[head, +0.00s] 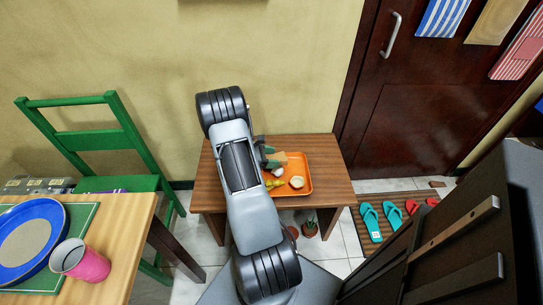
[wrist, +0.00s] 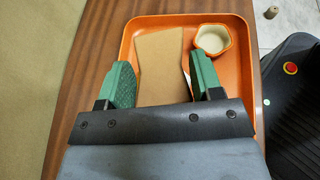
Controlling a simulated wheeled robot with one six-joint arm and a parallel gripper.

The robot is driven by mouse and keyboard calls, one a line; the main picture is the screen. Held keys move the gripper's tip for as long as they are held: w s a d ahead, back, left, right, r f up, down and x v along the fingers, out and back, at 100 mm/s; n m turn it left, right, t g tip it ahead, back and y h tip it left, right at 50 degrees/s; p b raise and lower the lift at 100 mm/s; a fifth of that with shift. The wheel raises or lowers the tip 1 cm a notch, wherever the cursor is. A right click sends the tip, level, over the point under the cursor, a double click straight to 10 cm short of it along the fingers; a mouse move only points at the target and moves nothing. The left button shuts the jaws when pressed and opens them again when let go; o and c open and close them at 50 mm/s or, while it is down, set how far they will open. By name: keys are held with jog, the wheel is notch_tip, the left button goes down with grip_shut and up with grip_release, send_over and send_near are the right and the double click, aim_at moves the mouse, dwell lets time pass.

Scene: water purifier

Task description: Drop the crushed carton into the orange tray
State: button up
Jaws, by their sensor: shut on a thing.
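The crushed carton (wrist: 160,58) is a flat brown piece between the two green fingers of my gripper (wrist: 162,72) in the wrist view. My gripper is shut on it. In the head view the carton (head: 279,158) shows as a small tan patch beside my gripper (head: 267,156). The orange tray (head: 307,176) lies on the small wooden table. In the wrist view the tray (wrist: 190,18) is directly behind and below the carton. The gap between the carton and the tray floor cannot be judged.
A small pale cup (wrist: 212,39) sits in the tray's corner, and a yellow item (head: 275,184) lies near it. The wooden table (head: 335,178) has bare room right of the tray. A green chair (head: 90,138) and a set dining table (head: 125,225) stand left.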

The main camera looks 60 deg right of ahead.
jog(key=shift+f, duration=0.15)
jog(key=o, duration=1)
jog(key=p+v, duration=0.2)
jog(key=v, duration=1.1)
jog(key=shift+w+a, duration=0.25)
